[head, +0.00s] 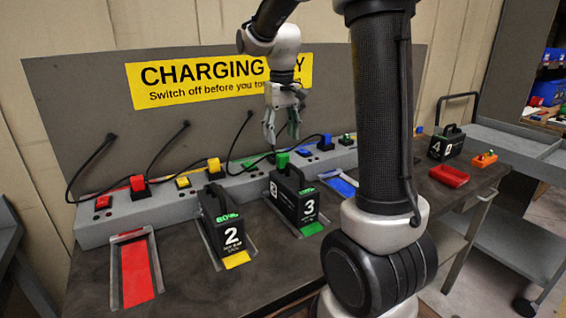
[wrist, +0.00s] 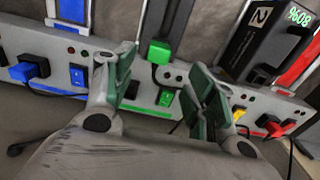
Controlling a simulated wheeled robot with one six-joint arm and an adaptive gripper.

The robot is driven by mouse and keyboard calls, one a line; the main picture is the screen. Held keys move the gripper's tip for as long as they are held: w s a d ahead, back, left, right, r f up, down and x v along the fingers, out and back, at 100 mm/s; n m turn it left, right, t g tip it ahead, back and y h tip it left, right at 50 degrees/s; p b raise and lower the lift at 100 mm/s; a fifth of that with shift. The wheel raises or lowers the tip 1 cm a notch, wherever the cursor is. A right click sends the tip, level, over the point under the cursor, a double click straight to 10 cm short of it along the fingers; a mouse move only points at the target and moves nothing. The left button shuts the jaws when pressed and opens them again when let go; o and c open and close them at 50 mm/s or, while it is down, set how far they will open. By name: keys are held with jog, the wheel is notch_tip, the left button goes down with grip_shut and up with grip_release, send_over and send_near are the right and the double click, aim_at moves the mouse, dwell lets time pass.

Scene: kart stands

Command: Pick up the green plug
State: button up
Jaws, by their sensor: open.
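The green plug (head: 282,158) stands on the grey power strip behind the black battery marked 3. In the wrist view the green plug (wrist: 160,50) lies beyond and between the fingertips, with a green switch (wrist: 165,98) nearer. My gripper (head: 283,136) is open and empty, pointing down, just above the plug in the head view. In the wrist view my gripper (wrist: 160,78) has a finger to each side. Nothing is between the pads that I can see touching them. The plug's lower part and its cable are not clear.
A yellow plug (head: 213,164) and a blue plug (head: 325,140) sit along the strip to either side. Battery 3 (head: 296,198) stands close in front, with battery 2 (head: 224,228) to its left. A panel with cables rises behind the strip (head: 110,222).

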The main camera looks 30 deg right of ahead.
aim_at(283, 155)
notch_tip(283, 155, down, 8)
jog(key=shift+s+d+r, duration=0.1)
jog(key=shift+d+r, duration=0.05)
jog(key=c, duration=1.1)
